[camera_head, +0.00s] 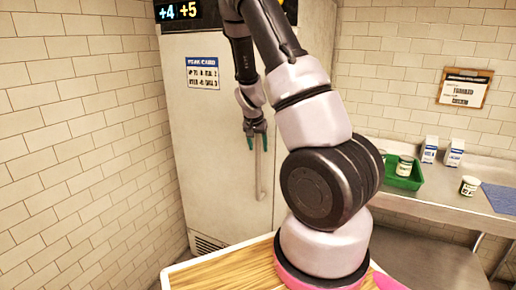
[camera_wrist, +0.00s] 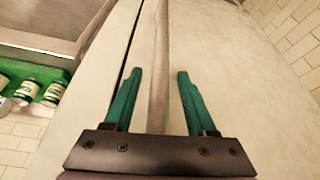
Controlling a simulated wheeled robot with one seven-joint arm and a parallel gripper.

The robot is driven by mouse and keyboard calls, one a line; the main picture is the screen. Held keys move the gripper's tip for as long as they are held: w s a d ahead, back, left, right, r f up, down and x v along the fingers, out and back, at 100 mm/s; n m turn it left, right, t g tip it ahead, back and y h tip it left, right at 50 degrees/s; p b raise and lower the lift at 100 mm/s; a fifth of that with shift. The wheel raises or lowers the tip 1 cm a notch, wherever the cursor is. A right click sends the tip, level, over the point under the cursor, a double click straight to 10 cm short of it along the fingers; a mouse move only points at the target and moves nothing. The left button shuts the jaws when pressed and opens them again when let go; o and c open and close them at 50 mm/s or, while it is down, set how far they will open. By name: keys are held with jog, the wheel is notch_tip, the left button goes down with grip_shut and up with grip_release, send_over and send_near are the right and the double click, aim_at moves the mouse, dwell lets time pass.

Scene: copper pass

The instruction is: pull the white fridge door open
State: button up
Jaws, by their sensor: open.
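The white fridge (camera_head: 215,130) stands against the back wall in the head view, and its door looks shut. A long vertical handle (camera_head: 261,170) runs down the right part of the door. My gripper (camera_head: 257,142) is at the upper part of the handle, with its green fingers pointing down. In the wrist view my gripper (camera_wrist: 155,95) is open, with one finger on each side of the handle (camera_wrist: 160,60). I see a gap between each finger and the handle. The door (camera_wrist: 225,75) fills much of the wrist view. My arm hides part of the fridge's right side.
A metal counter (camera_head: 440,205) stands right of the fridge. A wooden-topped surface (camera_head: 225,273) lies in front. A brick wall (camera_head: 75,130) is close on the left.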

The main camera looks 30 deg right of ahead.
jog(key=shift+w+d+f, duration=0.1)
jog(key=shift+f, duration=0.3)
jog(key=shift+c, duration=0.4)
grip_shut()
dwell(0.9)
